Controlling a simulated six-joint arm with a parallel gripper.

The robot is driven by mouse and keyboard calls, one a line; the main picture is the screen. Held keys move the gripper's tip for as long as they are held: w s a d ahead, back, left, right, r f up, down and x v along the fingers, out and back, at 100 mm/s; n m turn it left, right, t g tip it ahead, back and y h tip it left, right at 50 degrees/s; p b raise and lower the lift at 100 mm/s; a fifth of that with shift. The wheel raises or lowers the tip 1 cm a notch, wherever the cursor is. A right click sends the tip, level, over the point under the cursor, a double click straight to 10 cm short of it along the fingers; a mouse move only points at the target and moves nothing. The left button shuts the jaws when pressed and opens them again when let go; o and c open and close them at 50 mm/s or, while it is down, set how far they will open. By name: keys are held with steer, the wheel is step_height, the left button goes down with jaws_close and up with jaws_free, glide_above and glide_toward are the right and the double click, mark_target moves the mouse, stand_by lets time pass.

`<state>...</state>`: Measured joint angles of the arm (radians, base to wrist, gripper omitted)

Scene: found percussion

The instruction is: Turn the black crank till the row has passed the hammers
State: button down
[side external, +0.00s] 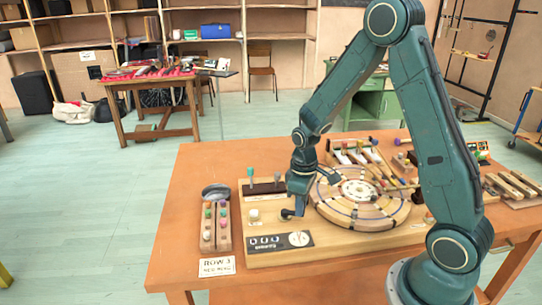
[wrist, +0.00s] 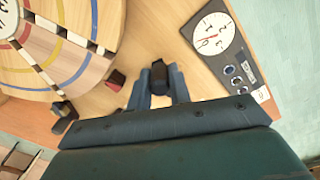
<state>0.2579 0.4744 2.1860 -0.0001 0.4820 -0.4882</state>
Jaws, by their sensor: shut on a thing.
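My gripper (side external: 291,211) is low over the front of the wooden board, just left of the round wooden disc (side external: 345,217). In the wrist view my gripper (wrist: 159,90) is shut on the black crank handle (wrist: 159,73), which stands between its two fingers. The rest of the crank is hidden. The disc (wrist: 93,72) shows at left in the wrist view, with coloured rings and a dark-and-white row (wrist: 62,32) running across it. Hammers (side external: 390,184) with long handles lie over the disc's right side in the side view.
A white dial (side external: 300,239) and a dark plate with round windows (side external: 265,243) lie in front of my gripper. Wooden peg racks (side external: 223,226) and a grey bowl (side external: 215,191) stand at left. The table's left front is mostly clear.

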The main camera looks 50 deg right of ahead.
steer(key=shift+w+d+n, duration=0.25)
steer(key=shift+d+n, duration=0.1)
steer(key=shift+n, duration=0.65)
steer(key=shift+w+d+n, duration=0.25)
steer(key=shift+d+n, duration=0.05)
steer(key=shift+n, duration=0.7)
steer(key=c, duration=1.3)
jaws_free()
steer(key=shift+r, duration=0.15)
step_height(320, 180, up, 14)
steer(key=shift+f, duration=0.25)
